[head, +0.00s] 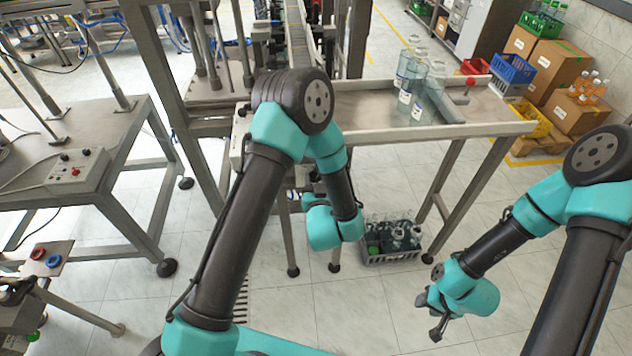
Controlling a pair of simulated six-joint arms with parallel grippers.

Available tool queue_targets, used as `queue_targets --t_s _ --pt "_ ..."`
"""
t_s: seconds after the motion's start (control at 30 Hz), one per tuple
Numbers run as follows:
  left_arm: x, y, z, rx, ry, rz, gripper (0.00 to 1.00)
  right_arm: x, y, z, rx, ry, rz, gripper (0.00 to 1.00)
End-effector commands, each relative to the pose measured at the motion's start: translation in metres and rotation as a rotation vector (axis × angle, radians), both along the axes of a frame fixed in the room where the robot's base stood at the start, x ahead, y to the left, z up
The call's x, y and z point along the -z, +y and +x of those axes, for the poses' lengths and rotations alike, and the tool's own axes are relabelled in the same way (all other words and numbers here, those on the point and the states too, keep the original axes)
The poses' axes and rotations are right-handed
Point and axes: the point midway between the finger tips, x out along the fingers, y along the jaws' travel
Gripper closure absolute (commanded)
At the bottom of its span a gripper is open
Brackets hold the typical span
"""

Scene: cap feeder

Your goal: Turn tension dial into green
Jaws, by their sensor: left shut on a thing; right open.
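I cannot make out a tension dial or a green zone. My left arm reaches over the middle, and its wrist bends down in front of the feeder stand (283,205). The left gripper's fingers are hidden behind my own arm, so what they touch does not show. My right gripper (430,316) is low at the right, over bare floor. Its dark fingers are apart, with nothing visible between them.
A steel table (370,105) right of the feeder carries clear bottles (411,90). A grey crate of bottles (390,255) stands on the floor below. A control box (78,172) sits on the left bench. Red and blue rings (45,257) top the near-left stand. Tiled floor is free at centre right.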

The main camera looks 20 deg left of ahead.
Motion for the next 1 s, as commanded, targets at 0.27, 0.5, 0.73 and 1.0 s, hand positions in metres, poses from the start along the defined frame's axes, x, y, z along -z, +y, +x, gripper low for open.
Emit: queue_targets --t_s 0.27,0.5,0.73,1.0 --pt "0.0001 0.0000 -0.0004 0.000 0.005 0.009 0.82 0.0000 0.0000 0.0000 0.000 0.000 0.000 0.57" --pt "0.0001 0.0000 -0.0003 0.000 0.004 0.008 0.49 0.0000 0.0000 0.0000 0.000 0.000 0.000 0.57" --pt "0.0001 -0.0001 -0.0002 0.000 0.003 0.007 0.33 0.0000 0.0000 0.0000 0.000 0.000 0.000 0.57" --pt "0.0001 -0.0014 -0.0026 0.001 0.004 0.008 0.33 0.0000 0.0000 0.0000 0.000 0.000 0.000 0.57"
